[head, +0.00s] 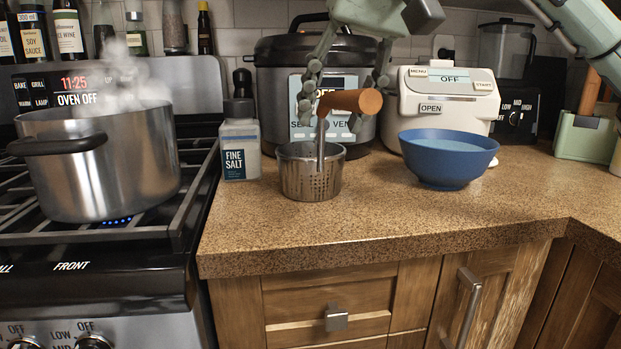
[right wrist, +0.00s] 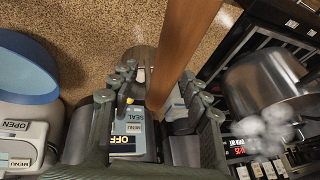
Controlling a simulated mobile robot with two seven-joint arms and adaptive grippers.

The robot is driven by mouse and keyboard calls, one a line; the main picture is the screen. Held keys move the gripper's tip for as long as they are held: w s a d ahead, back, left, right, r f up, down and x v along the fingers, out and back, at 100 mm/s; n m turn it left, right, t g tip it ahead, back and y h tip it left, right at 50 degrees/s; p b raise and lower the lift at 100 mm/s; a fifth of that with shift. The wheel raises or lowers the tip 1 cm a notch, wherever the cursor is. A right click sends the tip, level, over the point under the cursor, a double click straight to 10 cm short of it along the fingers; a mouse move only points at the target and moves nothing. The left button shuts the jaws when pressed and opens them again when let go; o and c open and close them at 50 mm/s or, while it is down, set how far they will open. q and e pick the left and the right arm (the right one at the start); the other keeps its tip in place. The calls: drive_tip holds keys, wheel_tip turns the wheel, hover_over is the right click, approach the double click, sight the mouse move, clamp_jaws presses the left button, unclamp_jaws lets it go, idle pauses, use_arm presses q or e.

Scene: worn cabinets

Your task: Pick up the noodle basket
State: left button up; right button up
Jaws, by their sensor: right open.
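The noodle basket (head: 310,178) is a perforated metal cup standing upright on the counter. Its metal stem rises to a brown wooden handle (head: 350,102). My right gripper (head: 334,112) reaches down from above, open, with its fingers on either side of the handle. In the right wrist view the handle (right wrist: 187,50) runs between the open fingers (right wrist: 158,75), with gaps visible beside it. The basket's cup is mostly hidden in that view. My left gripper is not in view.
A salt box (head: 240,150) stands left of the basket, and a blue bowl (head: 448,165) stands to its right. A large cooker (head: 268,90) and a white appliance (head: 480,105) are behind. A steaming pot (head: 100,165) sits on the stove. The front counter (head: 400,215) is clear.

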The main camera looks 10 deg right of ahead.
drive_tip(key=x, duration=0.3)
drive_tip(key=shift+r, duration=0.1)
clamp_jaws()
